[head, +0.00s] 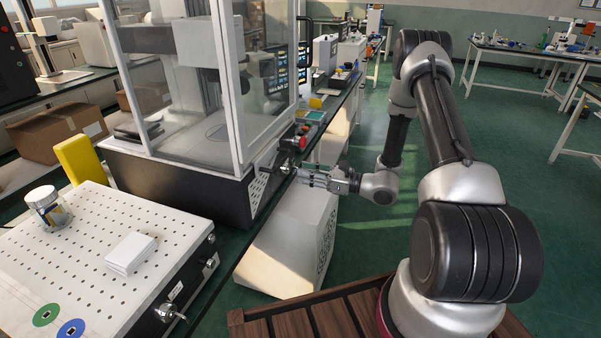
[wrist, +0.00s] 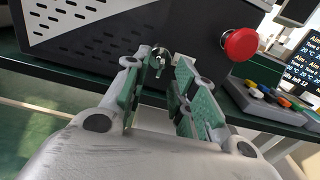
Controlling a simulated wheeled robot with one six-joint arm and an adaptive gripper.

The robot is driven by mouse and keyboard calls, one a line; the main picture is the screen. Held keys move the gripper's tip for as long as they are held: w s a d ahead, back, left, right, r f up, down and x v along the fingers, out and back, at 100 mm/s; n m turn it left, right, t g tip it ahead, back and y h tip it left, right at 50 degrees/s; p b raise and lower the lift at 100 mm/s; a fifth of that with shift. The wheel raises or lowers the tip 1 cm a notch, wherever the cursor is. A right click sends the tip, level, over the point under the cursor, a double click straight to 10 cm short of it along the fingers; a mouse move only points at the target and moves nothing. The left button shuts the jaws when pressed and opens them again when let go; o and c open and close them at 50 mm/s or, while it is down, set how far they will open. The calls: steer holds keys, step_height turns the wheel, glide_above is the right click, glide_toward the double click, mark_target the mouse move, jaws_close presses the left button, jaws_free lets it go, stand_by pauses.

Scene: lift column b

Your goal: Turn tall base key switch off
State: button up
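The tall glass-walled machine stands on a dark base (head: 185,190) with a slotted side panel. Its key switch (wrist: 160,54), a small metal key in a round lock, shows in the wrist view on the dark base face. My gripper (wrist: 158,75) is open, its two green-padded fingers on either side of the key, with a gap visible between them. In the head view my gripper (head: 304,177) is close to the base's right side. Whether a finger touches the key cannot be told, and the key's exact turn is too small to read.
A red emergency button (wrist: 240,44) sits right of the key on the same base. A low perforated box (head: 90,250) with another key switch (head: 168,313) stands at the front left. A button panel (wrist: 268,105) lies right of the base.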

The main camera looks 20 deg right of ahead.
steer(key=v, duration=0.9)
steer(key=shift+s+d, duration=0.1)
